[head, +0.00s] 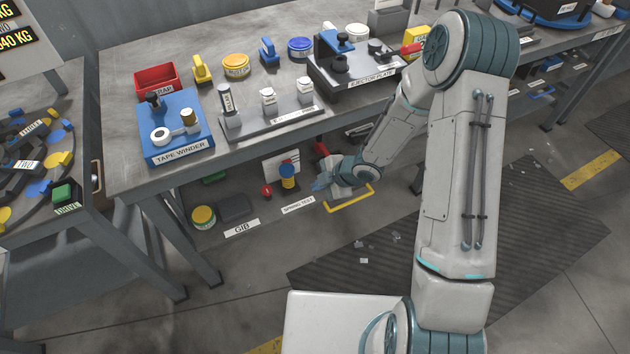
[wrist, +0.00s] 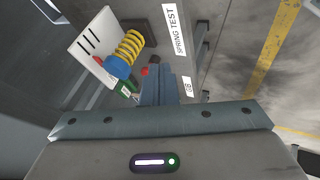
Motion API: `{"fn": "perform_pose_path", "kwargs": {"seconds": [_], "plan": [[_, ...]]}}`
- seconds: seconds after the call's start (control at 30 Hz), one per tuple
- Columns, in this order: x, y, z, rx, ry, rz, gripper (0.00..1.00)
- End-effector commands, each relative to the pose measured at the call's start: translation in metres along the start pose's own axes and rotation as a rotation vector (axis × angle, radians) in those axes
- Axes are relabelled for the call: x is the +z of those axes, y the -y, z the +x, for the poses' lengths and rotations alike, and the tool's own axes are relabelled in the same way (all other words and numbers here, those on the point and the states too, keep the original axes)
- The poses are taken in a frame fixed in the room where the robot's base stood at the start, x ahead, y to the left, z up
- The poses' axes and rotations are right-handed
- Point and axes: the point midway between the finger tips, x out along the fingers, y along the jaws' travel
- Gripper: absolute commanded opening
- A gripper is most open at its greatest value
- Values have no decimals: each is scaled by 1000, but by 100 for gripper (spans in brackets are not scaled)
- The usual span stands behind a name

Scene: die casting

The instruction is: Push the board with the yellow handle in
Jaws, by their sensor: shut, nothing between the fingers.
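The grey low board (head: 262,216) lies under the workbench, with GIB and SPRING TEST labels along its front edge. The yellow handle (head: 350,200) shows as a bar right of the SPRING TEST label, partly behind my gripper. My gripper (head: 322,186) is shut and empty, low beside the handle, pointing left over the board. I cannot tell whether it touches either. In the wrist view the shut fingers (wrist: 158,76) point toward a yellow spring on a blue base (wrist: 122,64). The labelled board edge (wrist: 183,55) runs just right of them; the handle does not show there.
The workbench (head: 125,181) stands above the board and carries the tape winder (head: 178,130) and ejector plate (head: 358,78). A yellow-topped round item (head: 204,215) and a red knob (head: 266,190) are on the board. The floor in front is mostly clear, with small scraps.

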Motion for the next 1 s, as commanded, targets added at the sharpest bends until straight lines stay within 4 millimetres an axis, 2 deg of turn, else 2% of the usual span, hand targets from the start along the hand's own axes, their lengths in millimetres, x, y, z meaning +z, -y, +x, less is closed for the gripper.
{"fn": "perform_pose_path", "kwargs": {"seconds": [0.03,0.1,0.3,0.5,0.63,0.77,1.0], "plan": [[2,7,-6,2,2,1,0],[0,2,-30,4,3,0,0],[-1,2,-74,3,1,-1,0],[0,3,-97,0,0,-2,0],[1,4,-101,4,2,25,0],[0,5,-95,24,9,172,0],[-7,2,-82,104,8,701,0]]}}
